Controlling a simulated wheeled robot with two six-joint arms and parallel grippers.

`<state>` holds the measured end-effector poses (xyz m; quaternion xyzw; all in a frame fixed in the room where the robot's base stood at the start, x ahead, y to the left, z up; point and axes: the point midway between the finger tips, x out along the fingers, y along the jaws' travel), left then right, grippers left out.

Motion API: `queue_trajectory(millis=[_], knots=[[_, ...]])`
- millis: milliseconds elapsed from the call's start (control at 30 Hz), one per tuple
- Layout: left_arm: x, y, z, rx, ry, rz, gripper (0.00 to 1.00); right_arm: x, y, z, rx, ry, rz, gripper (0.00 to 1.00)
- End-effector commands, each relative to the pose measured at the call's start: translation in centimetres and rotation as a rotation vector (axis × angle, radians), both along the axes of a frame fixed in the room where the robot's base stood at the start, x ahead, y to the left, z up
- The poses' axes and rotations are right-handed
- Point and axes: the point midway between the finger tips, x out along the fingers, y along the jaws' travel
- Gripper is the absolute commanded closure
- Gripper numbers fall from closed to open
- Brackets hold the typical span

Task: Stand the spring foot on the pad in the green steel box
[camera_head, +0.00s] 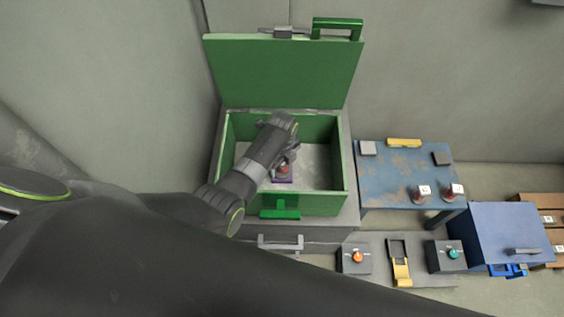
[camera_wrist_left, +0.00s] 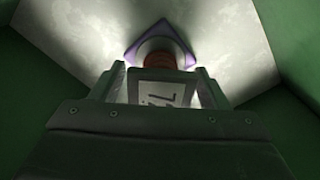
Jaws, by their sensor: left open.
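The green steel box (camera_head: 347,165) stands with its lid (camera_head: 285,75) raised. The purple pad (camera_head: 283,181) lies on its pale floor; it also shows in the left wrist view (camera_wrist_left: 184,44). The spring foot (camera_head: 284,169), with a red coil and a white marked label, stands on the pad. In the left wrist view its label (camera_wrist_left: 158,93) sits between my fingers. My left gripper (camera_head: 291,153) reaches down into the box, open around the foot's top. Finger contact cannot be told. My right gripper is not in view.
A worn blue table (camera_head: 385,185) right of the box carries two similar red pieces with white tops (camera_head: 421,193) (camera_head: 455,190). A control panel with an orange knob (camera_head: 358,257), a yellow-handled switch (camera_head: 400,268) and a teal knob (camera_head: 453,253) lies in front. A blue box (camera_head: 505,232) stands right.

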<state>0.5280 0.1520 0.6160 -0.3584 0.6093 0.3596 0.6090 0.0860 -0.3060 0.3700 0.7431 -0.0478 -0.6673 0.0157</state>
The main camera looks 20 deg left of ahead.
Motion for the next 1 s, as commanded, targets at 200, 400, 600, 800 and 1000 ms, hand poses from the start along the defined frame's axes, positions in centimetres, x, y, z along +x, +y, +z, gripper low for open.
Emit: queue_trajectory(millis=[200, 400, 600, 800, 1000], knots=[[0.0, 0.0, 0.7, 0.0, -0.002, 0.0, 0.31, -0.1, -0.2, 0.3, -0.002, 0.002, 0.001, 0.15], [0.0, 0.0, 3.8, -0.001, -0.003, 0.001, 0.31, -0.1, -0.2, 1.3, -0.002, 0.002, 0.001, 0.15], [0.1, 0.0, 8.0, -0.002, -0.005, 0.0, 0.31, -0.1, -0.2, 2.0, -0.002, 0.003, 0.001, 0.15], [0.1, 0.0, 11.1, -0.001, -0.003, 0.0, 0.31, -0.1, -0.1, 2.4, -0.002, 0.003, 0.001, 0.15], [0.0, 0.0, 12.3, 0.0, 0.0, 0.0, 0.31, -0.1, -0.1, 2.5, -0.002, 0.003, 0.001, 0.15]])
